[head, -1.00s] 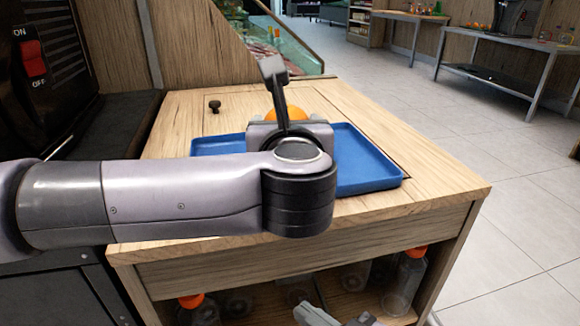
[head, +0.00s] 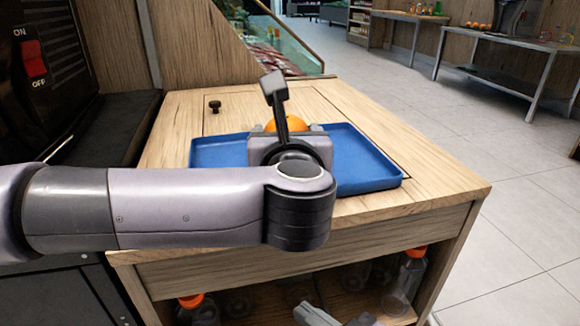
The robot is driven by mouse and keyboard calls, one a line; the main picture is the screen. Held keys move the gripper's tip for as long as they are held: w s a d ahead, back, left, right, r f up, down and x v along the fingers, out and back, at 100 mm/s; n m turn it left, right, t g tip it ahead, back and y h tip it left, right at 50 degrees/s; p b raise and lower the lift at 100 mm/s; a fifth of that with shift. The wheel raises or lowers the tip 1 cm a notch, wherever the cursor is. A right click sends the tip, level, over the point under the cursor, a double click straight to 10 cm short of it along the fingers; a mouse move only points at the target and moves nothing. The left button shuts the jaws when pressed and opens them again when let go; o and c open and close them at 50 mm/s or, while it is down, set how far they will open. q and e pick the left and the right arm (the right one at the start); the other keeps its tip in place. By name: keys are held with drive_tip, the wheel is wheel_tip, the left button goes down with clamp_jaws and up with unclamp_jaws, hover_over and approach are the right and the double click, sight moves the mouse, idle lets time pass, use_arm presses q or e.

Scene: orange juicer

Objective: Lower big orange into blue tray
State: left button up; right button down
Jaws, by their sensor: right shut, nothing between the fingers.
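The big orange (head: 291,124) shows only its upper part behind my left gripper, over the blue tray (head: 367,162) on the wooden cabinet top. My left gripper (head: 290,143) reaches in from the left above the tray. Its body hides its fingers and most of the orange, so its grip and whether the orange touches the tray cannot be seen. My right gripper (head: 326,314) is low at the bottom edge, partly cut off, in front of the cabinet. It is shut and empty, away from the tray.
A dark machine (head: 45,60) with a red switch stands at the left. A small dark knob (head: 214,106) is on the cabinet top (head: 440,185) behind the tray. Bottles with orange caps (head: 416,251) stand on the shelf below.

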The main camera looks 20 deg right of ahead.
use_arm(q)
drive_tip(key=shift+f, duration=0.15)
drive_tip(key=o, duration=1.1)
drive_tip(key=shift+o, duration=0.2)
